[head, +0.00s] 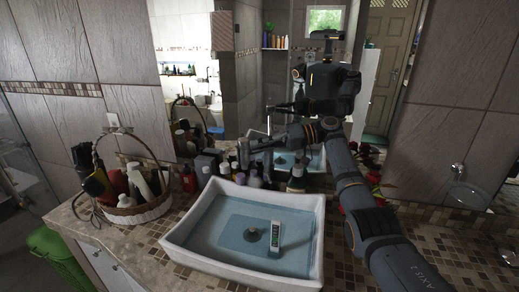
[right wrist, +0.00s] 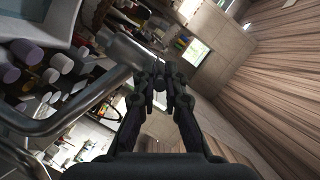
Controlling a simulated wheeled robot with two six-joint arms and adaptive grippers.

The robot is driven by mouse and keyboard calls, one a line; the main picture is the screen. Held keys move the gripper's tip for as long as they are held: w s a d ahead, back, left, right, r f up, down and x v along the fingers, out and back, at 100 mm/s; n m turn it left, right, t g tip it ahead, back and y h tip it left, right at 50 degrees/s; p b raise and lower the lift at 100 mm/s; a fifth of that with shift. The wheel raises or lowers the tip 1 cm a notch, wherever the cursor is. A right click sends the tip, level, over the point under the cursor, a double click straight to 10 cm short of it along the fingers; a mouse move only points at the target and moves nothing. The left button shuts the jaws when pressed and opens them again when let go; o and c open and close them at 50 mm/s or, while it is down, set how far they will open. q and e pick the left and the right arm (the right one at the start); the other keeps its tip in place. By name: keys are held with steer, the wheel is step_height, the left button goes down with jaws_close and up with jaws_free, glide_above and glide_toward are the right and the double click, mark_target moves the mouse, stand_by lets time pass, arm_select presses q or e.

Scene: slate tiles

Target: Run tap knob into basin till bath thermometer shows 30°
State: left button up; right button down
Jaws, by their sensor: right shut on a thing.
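The white basin (head: 312,245) sits on the tiled counter with bluish water in it. The bath thermometer (head: 276,238), a white stick with a green patch, is in the basin right of the drain; its reading is too small to make out. The grey metal tap (head: 243,154) rises behind the basin; its curved pipe also shows in the right wrist view (right wrist: 75,118). My right gripper (head: 258,148) is at the top of the tap, and its fingers (right wrist: 160,84) are closed around the small knob, mostly hidden between them. My left gripper is out of view.
A wicker basket (head: 140,212) of bottles stands on the left of the counter. Several bottles (head: 255,178) crowd behind the basin near the tap. Red flowers (head: 373,178) are close to my right arm. A mirror fills the back; a green bin (head: 60,258) is at lower left.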

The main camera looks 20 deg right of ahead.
steer(key=shift+w+r, duration=0.1)
stand_by(0.6)
steer(key=c, duration=1.4)
jaws_free()
steer(key=v, duration=0.7)
steer(key=shift+d, duration=0.25)
